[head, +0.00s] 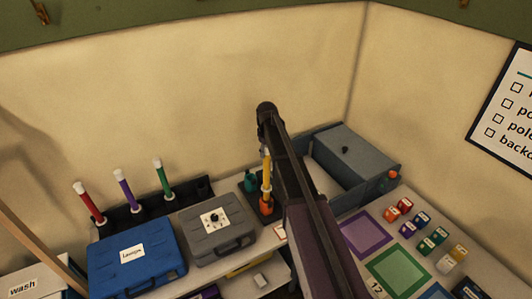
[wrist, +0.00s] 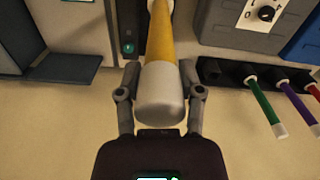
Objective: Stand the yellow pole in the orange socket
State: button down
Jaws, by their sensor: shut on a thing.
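The yellow pole (head: 266,172) is upright, with its lower end at the orange socket (head: 266,207) in the head view. I cannot tell whether the end is inside the socket or just above it. My gripper (wrist: 160,72) is shut on the pole near its white-capped end, one finger on each side; the pole also shows in the wrist view (wrist: 161,38). In the head view my arm hides much of the gripper and the area right of the socket.
A rack (head: 139,216) with red, purple and green poles stands left. Blue (head: 137,263) and grey (head: 217,232) cases sit in front. A grey box (head: 352,157) and small coloured blocks (head: 421,219) are right.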

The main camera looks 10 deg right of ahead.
aim_at(267, 164)
jog(key=shift+f+b, duration=3.35)
jog(key=shift+f, duration=0.1)
jog(key=shift+c, duration=0.8)
grip_release()
jog(key=shift+r, duration=0.15)
